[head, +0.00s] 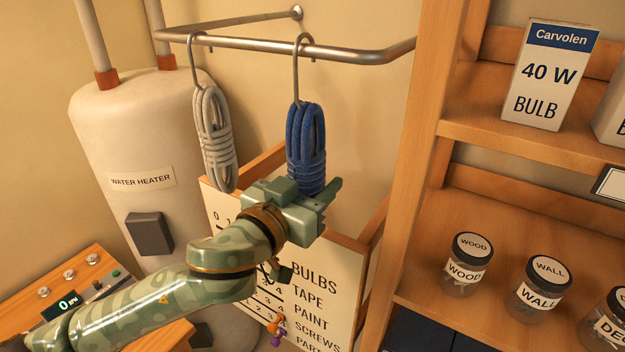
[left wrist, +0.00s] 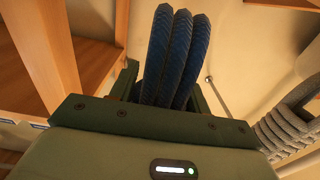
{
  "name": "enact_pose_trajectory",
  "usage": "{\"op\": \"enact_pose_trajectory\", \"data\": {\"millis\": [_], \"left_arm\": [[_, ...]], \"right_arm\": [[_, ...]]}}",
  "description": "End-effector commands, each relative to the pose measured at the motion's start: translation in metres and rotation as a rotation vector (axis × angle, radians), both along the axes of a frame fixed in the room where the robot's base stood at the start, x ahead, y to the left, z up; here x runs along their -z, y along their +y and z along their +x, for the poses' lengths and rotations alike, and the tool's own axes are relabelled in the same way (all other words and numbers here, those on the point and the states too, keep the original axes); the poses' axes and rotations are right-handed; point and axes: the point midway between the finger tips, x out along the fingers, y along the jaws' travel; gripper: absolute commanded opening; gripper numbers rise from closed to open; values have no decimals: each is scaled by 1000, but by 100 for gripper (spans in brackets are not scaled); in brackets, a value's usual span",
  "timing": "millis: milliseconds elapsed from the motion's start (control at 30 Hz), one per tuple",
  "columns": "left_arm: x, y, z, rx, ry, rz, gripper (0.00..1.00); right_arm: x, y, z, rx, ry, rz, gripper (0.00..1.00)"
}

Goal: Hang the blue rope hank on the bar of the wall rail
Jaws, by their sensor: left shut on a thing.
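The blue rope hank (head: 306,140) hangs upright below a metal hook (head: 296,75), whose curved top appears to be over the front bar of the wall rail (head: 345,54). Whether the hook bears on the bar I cannot tell. My left gripper (head: 308,192) is shut on the lower end of the hank, which hides part of its bottom. In the left wrist view the blue hank's loops (left wrist: 170,60) rise from between the fingers. My right gripper is not in view.
A grey rope hank (head: 214,135) hangs from the same bar to the left; it shows in the left wrist view (left wrist: 290,125). The water heater (head: 130,130) stands behind left. A wooden shelf post (head: 425,150) is close on the right, with jars and a bulb box (head: 548,75).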

Motion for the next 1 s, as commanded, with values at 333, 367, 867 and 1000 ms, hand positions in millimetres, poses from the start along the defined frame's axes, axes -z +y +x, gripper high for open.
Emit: {"op": "enact_pose_trajectory", "data": {"millis": [333,367,867,1000], "left_arm": [[-1,0,0,0,-2,0,69],[0,0,0,0,-2,0,73],[3,18,-24,0,1,0,73],[3,41,-56,0,2,-1,73]], "right_arm": [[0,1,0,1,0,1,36],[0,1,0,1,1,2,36],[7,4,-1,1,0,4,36],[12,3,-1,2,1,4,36]]}}
